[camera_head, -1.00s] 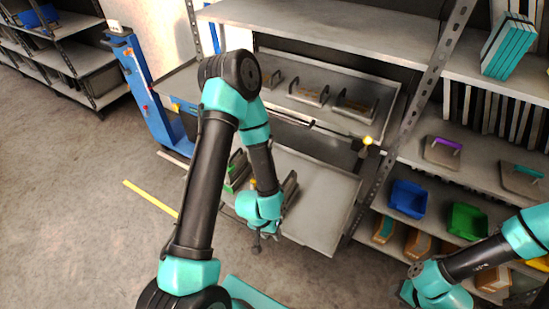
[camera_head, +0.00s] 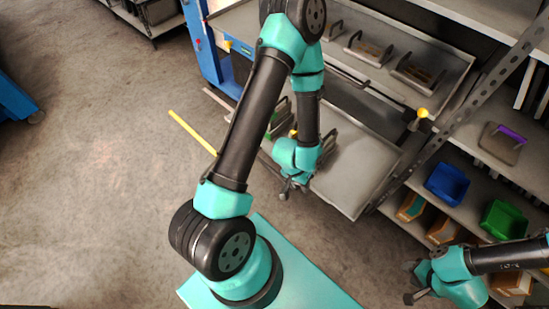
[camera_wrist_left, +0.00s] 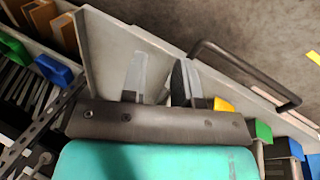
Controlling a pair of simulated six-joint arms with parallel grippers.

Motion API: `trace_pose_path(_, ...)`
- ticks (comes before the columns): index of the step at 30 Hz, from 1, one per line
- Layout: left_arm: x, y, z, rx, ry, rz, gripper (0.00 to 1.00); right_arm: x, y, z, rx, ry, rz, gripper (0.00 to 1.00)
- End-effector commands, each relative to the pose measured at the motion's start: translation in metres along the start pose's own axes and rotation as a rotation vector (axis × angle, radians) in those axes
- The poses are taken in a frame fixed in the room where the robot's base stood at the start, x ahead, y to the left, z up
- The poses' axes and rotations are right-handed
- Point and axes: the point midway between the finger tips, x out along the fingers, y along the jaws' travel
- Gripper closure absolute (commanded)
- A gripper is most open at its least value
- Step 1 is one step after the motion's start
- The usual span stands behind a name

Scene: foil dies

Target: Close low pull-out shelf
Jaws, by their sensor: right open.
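The low pull-out shelf (camera_head: 358,172) is a flat grey tray standing out of the rack below another pulled-out shelf. Its grey surface also shows in the left wrist view (camera_wrist_left: 115,45), with a dark bar handle (camera_wrist_left: 243,62) along its front edge. My left gripper (camera_head: 290,188) is at the shelf's near left front edge, pointing down. In the left wrist view its two fingers (camera_wrist_left: 160,82) are apart with nothing between them, over the shelf near the handle; contact cannot be told. My right gripper (camera_head: 412,282) is open and empty, low at the right.
The upper shelf (camera_head: 440,88) holds several dies with handles. Blue (camera_head: 447,184) and green (camera_head: 503,220) bins are at the right. Floor at left is clear, with yellow tape (camera_head: 192,132).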

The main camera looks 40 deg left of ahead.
Motion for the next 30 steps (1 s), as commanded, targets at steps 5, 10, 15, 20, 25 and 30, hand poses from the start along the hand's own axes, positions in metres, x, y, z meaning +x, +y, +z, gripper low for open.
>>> trace_pose_path(5, -0.001, -0.017, -0.011, 0.102, 0.050, 0.004, 0.89, 0.000, 0.000, 0.000, 0.000, 0.000, 0.000, 0.57)
trace_pose_path(10, -0.004, -0.052, -0.030, 0.328, 0.151, -0.012, 1.00, 0.000, 0.000, 0.000, 0.000, 0.000, 0.000, 0.57)
trace_pose_path(15, -0.010, -0.095, -0.048, 0.593, 0.263, -0.071, 1.00, 0.000, 0.000, 0.000, 0.000, 0.000, 0.000, 0.57)
trace_pose_path(20, -0.020, -0.137, -0.060, 0.840, 0.353, -0.165, 1.00, 0.000, 0.000, 0.000, 0.000, 0.000, 0.000, 0.57)
trace_pose_path(25, -0.033, -0.184, -0.066, 1.098, 0.423, -0.305, 1.00, 0.000, 0.000, 0.000, 0.000, 0.000, 0.000, 0.57)
trace_pose_path(30, -0.049, -0.232, -0.065, 1.350, 0.456, -0.477, 1.00, 0.000, 0.000, 0.000, 0.000, 0.000, 0.000, 0.57)
